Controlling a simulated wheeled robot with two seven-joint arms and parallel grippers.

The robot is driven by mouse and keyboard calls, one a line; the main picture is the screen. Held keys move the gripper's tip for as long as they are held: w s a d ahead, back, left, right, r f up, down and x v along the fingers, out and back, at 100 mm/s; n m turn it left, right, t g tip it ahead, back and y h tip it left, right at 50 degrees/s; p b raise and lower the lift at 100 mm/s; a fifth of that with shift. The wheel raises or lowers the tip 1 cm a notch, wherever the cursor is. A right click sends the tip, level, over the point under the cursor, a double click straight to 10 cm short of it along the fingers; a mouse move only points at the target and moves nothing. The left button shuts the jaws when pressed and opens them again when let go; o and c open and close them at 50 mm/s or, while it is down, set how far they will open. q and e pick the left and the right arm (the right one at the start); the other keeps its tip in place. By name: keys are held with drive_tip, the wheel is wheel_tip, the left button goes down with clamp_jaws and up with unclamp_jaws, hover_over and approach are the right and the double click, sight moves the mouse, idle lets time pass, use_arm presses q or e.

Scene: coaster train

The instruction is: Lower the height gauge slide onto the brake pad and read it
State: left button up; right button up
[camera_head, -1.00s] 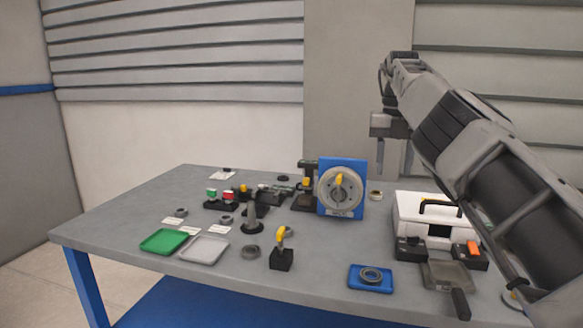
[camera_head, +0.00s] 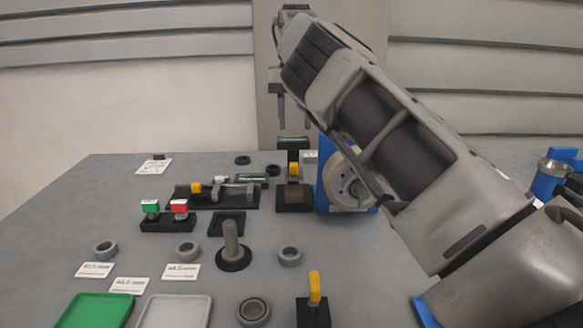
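An upright stand with a dark base, a yellow block and a green-and-black top (camera_head: 293,172) is at the back middle of the table. I take it to be the height gauge, with the yellow block on its slide. A brake pad cannot be made out for certain. My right gripper (camera_head: 294,112) points down above this stand, its two fingers apart with nothing seen between them. The fingertips look close to the stand's top, but I cannot tell whether they touch it. My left gripper is out of view.
A blue plate with a grey disc (camera_head: 345,185) stands just right of the stand, partly behind my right arm. A black fixture (camera_head: 212,197), red and green buttons (camera_head: 167,220), a grey post (camera_head: 231,245), rings, labels and green (camera_head: 95,311) and grey (camera_head: 175,312) trays lie left and front.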

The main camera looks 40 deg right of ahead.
sight(294, 164)
wheel_tip(294, 164, down, 10)
drive_tip(key=shift+w+f+b, duration=0.15)
drive_tip(key=shift+f+b, duration=0.1)
drive_tip(key=shift+b, duration=0.15)
clamp_jaws()
